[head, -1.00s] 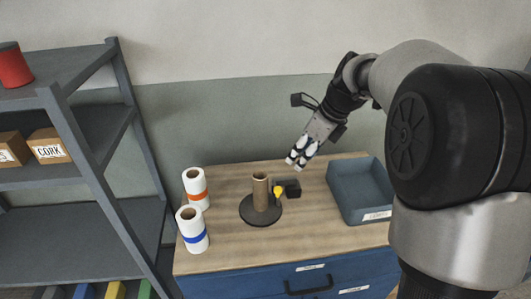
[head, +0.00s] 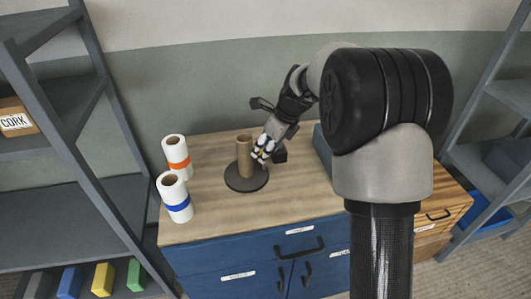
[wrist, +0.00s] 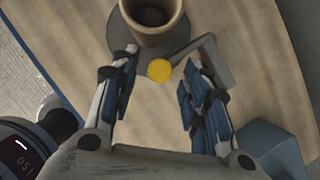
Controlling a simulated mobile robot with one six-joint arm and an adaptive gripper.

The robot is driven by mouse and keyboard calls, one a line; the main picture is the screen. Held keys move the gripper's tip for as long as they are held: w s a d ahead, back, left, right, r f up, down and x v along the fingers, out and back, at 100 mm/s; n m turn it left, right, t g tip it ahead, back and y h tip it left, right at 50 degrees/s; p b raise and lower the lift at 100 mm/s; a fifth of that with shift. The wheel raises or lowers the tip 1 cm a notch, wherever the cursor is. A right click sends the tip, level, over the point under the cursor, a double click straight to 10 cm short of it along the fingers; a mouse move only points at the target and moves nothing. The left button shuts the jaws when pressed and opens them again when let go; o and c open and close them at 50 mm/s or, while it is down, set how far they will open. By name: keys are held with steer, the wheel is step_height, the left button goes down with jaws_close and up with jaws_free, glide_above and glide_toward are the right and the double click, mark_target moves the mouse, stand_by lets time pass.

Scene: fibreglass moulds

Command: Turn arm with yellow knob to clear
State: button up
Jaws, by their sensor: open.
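A brown tube (head: 245,158) stands upright on a round dark base (head: 240,183) on the wooden worktop. In the wrist view the tube (wrist: 150,28) is at the top. A yellow knob (wrist: 159,70) sits on the end of a dark grey arm (wrist: 213,62), which reaches to the right beside the tube. My gripper (head: 262,151) is at the right side of the tube in the head view and hides the knob there. In the wrist view my gripper (wrist: 161,66) is open, with the knob between its fingertips; contact cannot be told.
Two white rolls, one with an orange band (head: 177,157) and one with a blue band (head: 178,204), stand on the left of the worktop (head: 215,220). A blue-grey tray (head: 322,150) is partly hidden behind my arm. Grey shelves stand left and right. The front worktop is clear.

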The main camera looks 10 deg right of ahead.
steer(key=shift+w+a+f, duration=0.1)
steer(key=shift+w+f, duration=0.05)
steer(key=shift+f, duration=0.15)
steer(key=shift+c, duration=0.2)
jaws_close()
stand_by(0.5)
